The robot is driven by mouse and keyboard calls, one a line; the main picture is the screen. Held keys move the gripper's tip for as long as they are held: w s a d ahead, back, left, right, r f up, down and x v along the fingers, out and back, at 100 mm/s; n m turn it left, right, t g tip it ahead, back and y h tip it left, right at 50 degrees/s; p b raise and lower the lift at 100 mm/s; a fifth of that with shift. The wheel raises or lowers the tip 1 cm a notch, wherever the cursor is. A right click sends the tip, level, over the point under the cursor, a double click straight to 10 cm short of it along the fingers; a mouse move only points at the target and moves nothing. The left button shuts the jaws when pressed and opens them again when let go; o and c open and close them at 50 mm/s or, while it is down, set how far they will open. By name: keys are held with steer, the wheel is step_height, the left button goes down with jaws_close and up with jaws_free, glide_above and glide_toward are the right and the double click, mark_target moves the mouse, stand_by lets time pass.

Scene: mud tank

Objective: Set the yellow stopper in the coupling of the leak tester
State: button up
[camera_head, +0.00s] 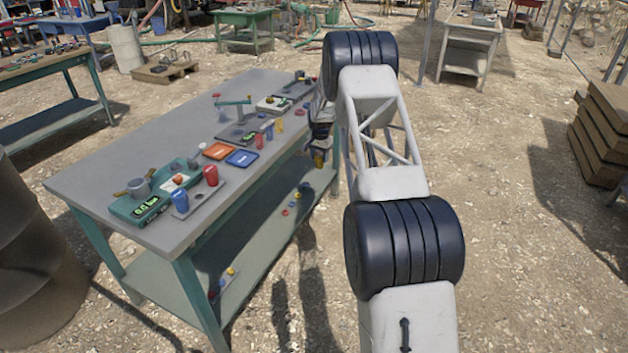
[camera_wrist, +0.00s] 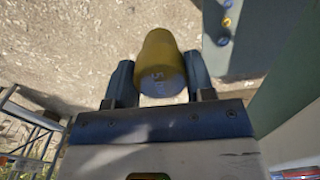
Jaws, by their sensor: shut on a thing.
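My gripper (camera_wrist: 160,82) is shut on the yellow stopper (camera_wrist: 162,58), which sits between the two fingers in the wrist view and has dark marks on its near end. In the head view the stopper (camera_head: 319,160) hangs under my gripper (camera_head: 319,149), just off the right edge of the workbench. The leak tester (camera_head: 150,198) is a teal unit with a lit green display at the near left end of the bench. A grey cylindrical part (camera_head: 138,187) stands on it; I cannot tell for sure whether this is the coupling. My gripper is far from the tester.
On the workbench (camera_head: 110,182), a grey rack (camera_head: 205,197) with blue and red plugs stands beside the tester. An orange tray (camera_head: 218,151) and a blue tray (camera_head: 242,158) lie mid-bench. Several small coloured plugs (camera_head: 269,132) stand farther back. The lower shelf (camera_head: 255,245) holds loose pieces.

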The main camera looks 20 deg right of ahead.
steer(key=w+a+r, duration=0.4)
steer(key=r, duration=0.4)
steer(key=w+a+r, duration=0.4)
steer(key=r, duration=0.5)
steer(key=a+r, duration=0.6)
steer(key=a, duration=0.4)
steer(key=a+r, duration=0.7)
steer(key=a, duration=0.3)
steer(key=s+a, duration=0.3)
steer(key=a, duration=0.6)
steer(key=s+a, duration=0.3)
steer(key=a, duration=0.6)
steer(key=s+a+f, duration=0.2)
steer(key=s+a, duration=0.7)
steer(key=a, duration=0.1)
steer(key=s+a+f, duration=0.3)
steer(key=s+a, duration=0.6)
steer(key=a, duration=0.1)
steer(key=shift+s+a+n, duration=0.3)
steer(key=shift+f, duration=0.1)
